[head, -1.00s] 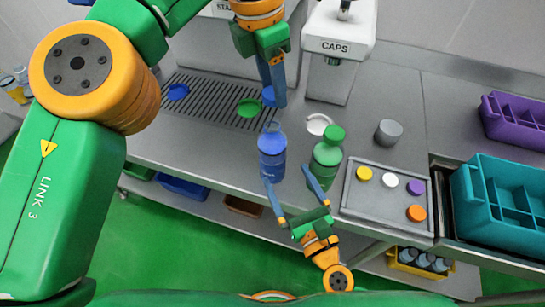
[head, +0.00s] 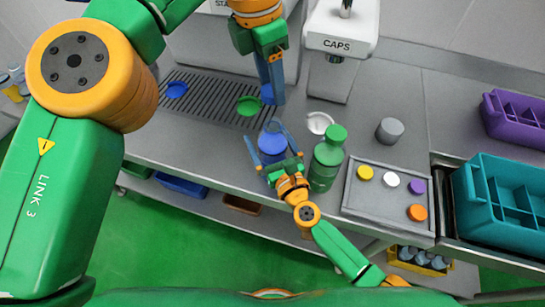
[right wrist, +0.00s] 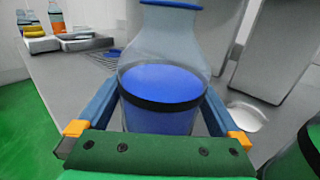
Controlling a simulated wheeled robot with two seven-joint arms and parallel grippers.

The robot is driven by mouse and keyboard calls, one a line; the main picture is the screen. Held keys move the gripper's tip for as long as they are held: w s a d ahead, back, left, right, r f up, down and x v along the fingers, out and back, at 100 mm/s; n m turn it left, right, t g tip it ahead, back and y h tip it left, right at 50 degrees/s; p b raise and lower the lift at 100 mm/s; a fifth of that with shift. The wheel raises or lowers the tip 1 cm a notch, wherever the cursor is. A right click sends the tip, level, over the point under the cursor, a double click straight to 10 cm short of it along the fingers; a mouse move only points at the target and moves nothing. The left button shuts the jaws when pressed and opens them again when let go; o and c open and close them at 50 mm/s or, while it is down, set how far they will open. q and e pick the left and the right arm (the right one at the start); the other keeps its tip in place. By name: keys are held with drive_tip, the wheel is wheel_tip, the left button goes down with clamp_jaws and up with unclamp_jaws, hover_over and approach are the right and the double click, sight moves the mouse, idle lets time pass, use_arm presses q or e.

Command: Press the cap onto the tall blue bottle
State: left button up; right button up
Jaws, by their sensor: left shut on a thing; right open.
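The tall blue bottle (head: 272,142) stands on the steel counter in the head view. It fills the middle of the right wrist view (right wrist: 165,90), with blue liquid in a clear body; its top is cut off there. My right gripper (head: 266,132) is open, with one finger on each side of the bottle's body. Whether the fingers touch it cannot be told. My left gripper (head: 273,88) is shut on a blue cap (head: 266,95), held above and behind the bottle, apart from it. The cap is partly hidden by the fingers.
A green bottle (head: 328,160) stands close to the right of my right gripper. A tray (head: 352,199) with coloured discs, a grey cylinder (head: 389,131) and a teal crate (head: 470,205) are farther right. The CAPS machine (head: 341,45) stands behind. A blue disc (head: 176,90) and a green disc (head: 249,106) lie on the grating.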

drive_tip(key=shift+s, duration=0.1)
drive_tip(key=shift+c, duration=0.9)
clamp_jaws()
use_arm(q)
hover_over(273, 121)
drive_tip(key=shift+s+a+f, duration=0.15)
drive_tip(key=shift+f, duration=2.3)
drive_tip(key=shift+f, duration=0.9)
drive_tip(key=shift+f, duration=0.55)
drive_tip(key=o, duration=1.4)
drive_tip(key=shift+f, duration=0.1)
